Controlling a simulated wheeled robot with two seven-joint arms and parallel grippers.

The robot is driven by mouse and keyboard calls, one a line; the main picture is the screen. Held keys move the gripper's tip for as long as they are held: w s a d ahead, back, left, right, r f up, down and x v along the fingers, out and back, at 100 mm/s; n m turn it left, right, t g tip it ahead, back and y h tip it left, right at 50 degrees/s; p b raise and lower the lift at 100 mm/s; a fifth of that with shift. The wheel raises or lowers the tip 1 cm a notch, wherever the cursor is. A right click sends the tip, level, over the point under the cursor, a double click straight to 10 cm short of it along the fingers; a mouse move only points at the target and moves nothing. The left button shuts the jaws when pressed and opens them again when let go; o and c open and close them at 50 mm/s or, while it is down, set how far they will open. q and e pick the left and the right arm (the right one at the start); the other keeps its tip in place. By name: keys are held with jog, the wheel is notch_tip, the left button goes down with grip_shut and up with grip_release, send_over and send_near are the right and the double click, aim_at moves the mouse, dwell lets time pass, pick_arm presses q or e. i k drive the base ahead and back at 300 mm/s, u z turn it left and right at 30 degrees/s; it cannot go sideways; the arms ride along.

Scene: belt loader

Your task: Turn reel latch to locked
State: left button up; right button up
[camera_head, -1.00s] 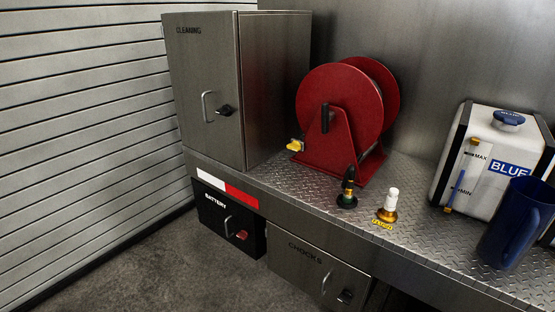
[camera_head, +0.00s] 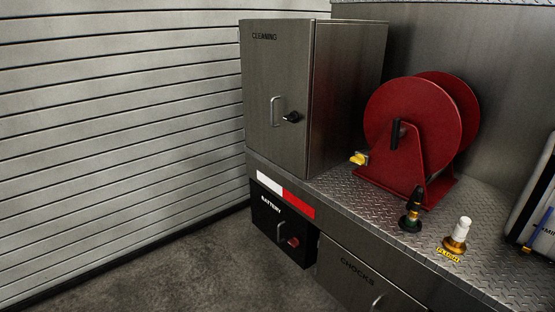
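A red hose reel (camera_head: 412,125) stands on the metal deck, right of the cleaning cabinet. A small yellow latch (camera_head: 359,158) sits at the left foot of the reel's stand, close to the cabinet's side. It is too small to tell which position it is in. A black handle (camera_head: 397,133) shows on the reel's front. Neither of my grippers is in view.
The grey cleaning cabinet (camera_head: 290,100) is shut. A black-topped fitting (camera_head: 412,208) and a white-topped flush fitting (camera_head: 457,238) stand on the tread-plate deck (camera_head: 345,188) before the reel. The battery box (camera_head: 283,222) and chocks drawer (camera_head: 360,275) are below. A slatted shutter (camera_head: 120,140) fills the left.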

aim_at(359, 158)
jog(key=u, duration=0.25)
jog(key=i, duration=2.65)
jog(key=z, duration=2.15)
